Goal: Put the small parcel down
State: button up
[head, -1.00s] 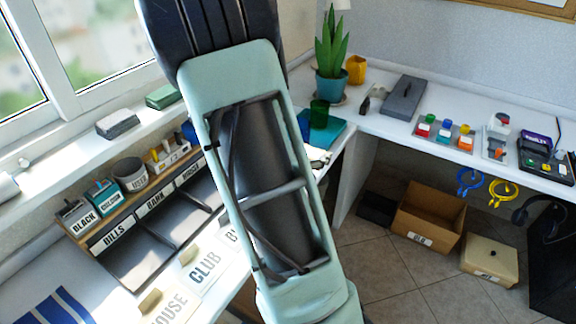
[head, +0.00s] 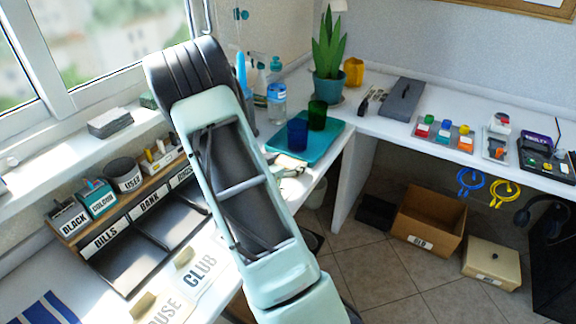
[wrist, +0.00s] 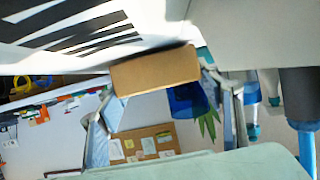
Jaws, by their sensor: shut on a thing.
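The small parcel (wrist: 155,69) is a plain brown box seen in the wrist view. It lies across the tips of my gripper (wrist: 160,82), whose two fingers are shut on it from either side. A pale surface with bold black stripes shows beyond the parcel at the top of the wrist view. I cannot tell whether the parcel touches it. In the head view my arm hides the gripper and the parcel.
A teal tray (head: 335,132) holds a blue cup (head: 297,134) and a green cup (head: 317,115). A plant (head: 328,52) stands behind. An open cardboard box (head: 428,220) is on the floor.

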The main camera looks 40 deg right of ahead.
jog(key=o, duration=1.2)
jog(key=shift+f, duration=0.2)
jog(key=shift+r, duration=0.25)
jog(key=p+v, duration=0.2)
jog(key=v, duration=1)
jog(key=shift+s+f, duration=0.1)
jog(key=shift+f, duration=0.05)
